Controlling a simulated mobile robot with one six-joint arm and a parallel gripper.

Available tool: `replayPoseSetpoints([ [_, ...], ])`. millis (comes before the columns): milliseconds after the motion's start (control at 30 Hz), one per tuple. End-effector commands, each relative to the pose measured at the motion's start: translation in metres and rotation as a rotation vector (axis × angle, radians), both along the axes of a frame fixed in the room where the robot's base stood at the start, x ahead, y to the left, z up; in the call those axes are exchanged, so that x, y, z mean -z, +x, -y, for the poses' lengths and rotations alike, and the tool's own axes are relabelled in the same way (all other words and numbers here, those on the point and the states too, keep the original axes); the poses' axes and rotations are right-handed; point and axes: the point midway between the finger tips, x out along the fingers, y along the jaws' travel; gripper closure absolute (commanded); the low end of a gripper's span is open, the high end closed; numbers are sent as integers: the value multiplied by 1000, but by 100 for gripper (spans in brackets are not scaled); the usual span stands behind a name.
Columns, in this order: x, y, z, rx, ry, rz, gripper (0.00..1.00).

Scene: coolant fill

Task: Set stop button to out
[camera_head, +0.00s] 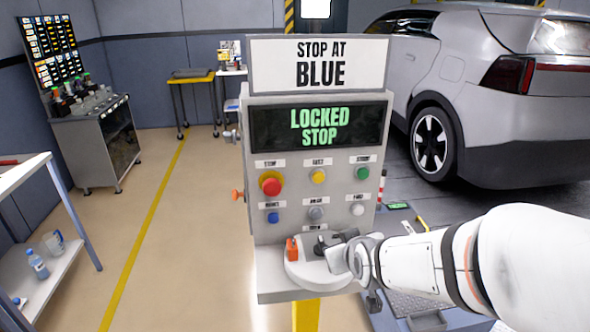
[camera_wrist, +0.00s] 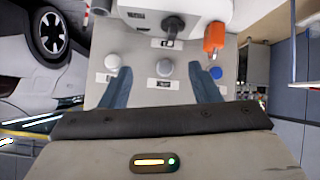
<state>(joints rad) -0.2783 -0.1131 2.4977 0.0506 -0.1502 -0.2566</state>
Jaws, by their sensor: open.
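The red stop button (camera_head: 271,184) sits on a yellow collar at the upper left of the grey control panel (camera_head: 285,203). Whether it is pressed in or out I cannot tell. The screen (camera_head: 318,127) above it reads "LOCKED STOP" in green. My gripper (camera_head: 345,257) is in front of the panel's lower ledge, below and right of the stop button. In the wrist view my gripper (camera_wrist: 163,82) is open and empty, its two fingers apart across the lower button row. A grey button (camera_wrist: 165,67) shows between them. The stop button is not visible in the wrist view.
An orange block (camera_head: 292,249) and a black knob stand on the ledge (camera_head: 300,275). A sign (camera_head: 318,64) reads "STOP AT BLUE".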

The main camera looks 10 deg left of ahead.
Motion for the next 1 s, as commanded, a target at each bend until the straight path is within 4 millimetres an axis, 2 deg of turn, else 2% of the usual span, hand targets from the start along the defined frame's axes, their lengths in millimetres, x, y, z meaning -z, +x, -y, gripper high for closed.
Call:
replayPoseSetpoints([
  [33, -6, 9, -17, -41, -3, 59, 39],
  [100, -14, 21, -38, -88, -4, 158, 34],
  [200, -26, 33, -67, -148, -3, 302, 34],
  [400, -48, 37, -115, -233, 0, 554, 34],
  [533, -56, 34, -131, -257, 3, 655, 34],
  [733, -61, 37, -140, -266, 6, 707, 34],
  [1000, -63, 70, -155, -264, 6, 706, 34],
])
